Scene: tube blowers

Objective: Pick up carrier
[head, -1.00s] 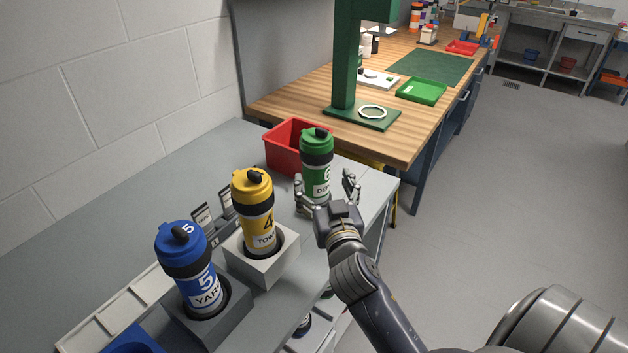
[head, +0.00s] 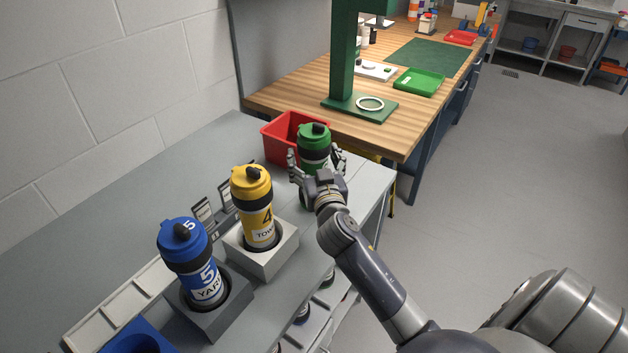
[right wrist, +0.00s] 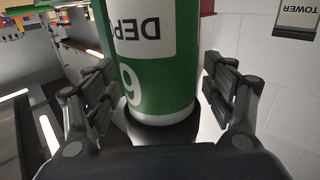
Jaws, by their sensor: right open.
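The green carrier (head: 314,148) with a black band stands upright at the far end of the grey counter. In the right wrist view the green carrier (right wrist: 158,62) shows a label reading "DEP" and a 6, upside down. My right gripper (head: 316,162) is open, with one finger on each side of the green carrier; gaps show beside it in the right wrist view (right wrist: 158,92). A yellow carrier (head: 253,205) marked 4 and a blue carrier (head: 190,262) marked 5 stand upright in grey holders. My left gripper is not in view.
A red bin (head: 283,140) stands just behind the green carrier. A wooden bench (head: 300,91) with a green stand (head: 345,65) lies beyond. Small label cards (head: 203,214) stand behind the yellow carrier. A blue tray (head: 135,340) is at the bottom left.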

